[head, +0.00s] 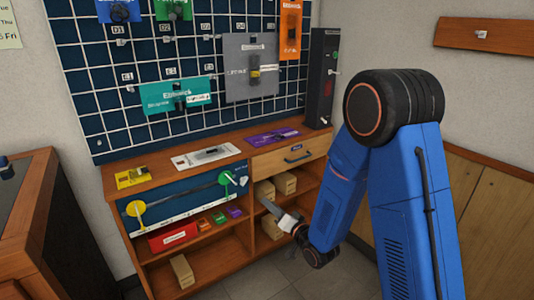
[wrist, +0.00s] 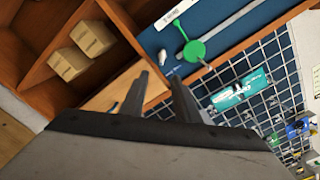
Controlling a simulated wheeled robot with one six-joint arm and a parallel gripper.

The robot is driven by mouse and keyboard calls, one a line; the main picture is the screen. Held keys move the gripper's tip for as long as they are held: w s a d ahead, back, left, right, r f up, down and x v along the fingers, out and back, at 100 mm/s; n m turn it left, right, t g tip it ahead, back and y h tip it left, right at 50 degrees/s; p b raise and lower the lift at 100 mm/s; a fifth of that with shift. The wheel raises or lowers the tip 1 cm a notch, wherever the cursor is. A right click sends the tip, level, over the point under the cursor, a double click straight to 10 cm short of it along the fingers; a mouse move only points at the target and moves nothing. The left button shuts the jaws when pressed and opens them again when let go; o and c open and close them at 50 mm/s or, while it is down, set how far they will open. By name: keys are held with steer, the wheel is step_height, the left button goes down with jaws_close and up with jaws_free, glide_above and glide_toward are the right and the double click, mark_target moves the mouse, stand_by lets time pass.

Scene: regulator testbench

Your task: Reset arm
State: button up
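My blue arm (head: 400,210) reaches down at the right of the head view, bent at a black joint. My gripper (head: 268,207) is in front of the open shelves of the wooden bench, below the drawer. In the wrist view my gripper (wrist: 160,78) shows two dark fingers with a clear gap between them. Nothing is held between them. The green round knob (wrist: 194,51) lies beyond the fingertips, apart from them. It shows at the right end of the blue panel in the head view (head: 227,178).
The wooden bench (head: 245,152) has a drawer with a handle (head: 298,158) and shelves with cardboard boxes (head: 285,183). A yellow knob (head: 135,209) is at the panel's left end. A gridded board (head: 110,65) rises behind. Open floor (head: 335,275) lies in front of the bench's right part.

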steer(key=s+d+r+g+h, duration=0.1)
steer(key=s+d+r+h, duration=0.2)
steer(key=d, duration=0.3)
steer(key=s+d+r+n+g+h, duration=0.1)
steer(key=s+d+r+h, duration=0.1)
steer(key=d+r, duration=0.3)
steer(key=s+d+r+g+h, duration=0.2)
steer(key=s+d+h, duration=0.1)
steer(key=d, duration=0.4)
steer(key=s+d+r+g, duration=0.1)
steer(key=s+d+g, duration=0.1)
steer(key=s, duration=0.8)
steer(key=s+d+r+g+h, duration=0.1)
steer(key=s+d+g, duration=0.1)
steer(key=s, duration=0.8)
steer(key=s+d+r+n+g+h, duration=0.1)
steer(key=s+d, duration=0.3)
steer(key=s, duration=0.6)
steer(key=shift+s+d+r+g, duration=0.15)
steer(key=shift+r+g, duration=0.35)
steer(key=shift+r, duration=0.05)
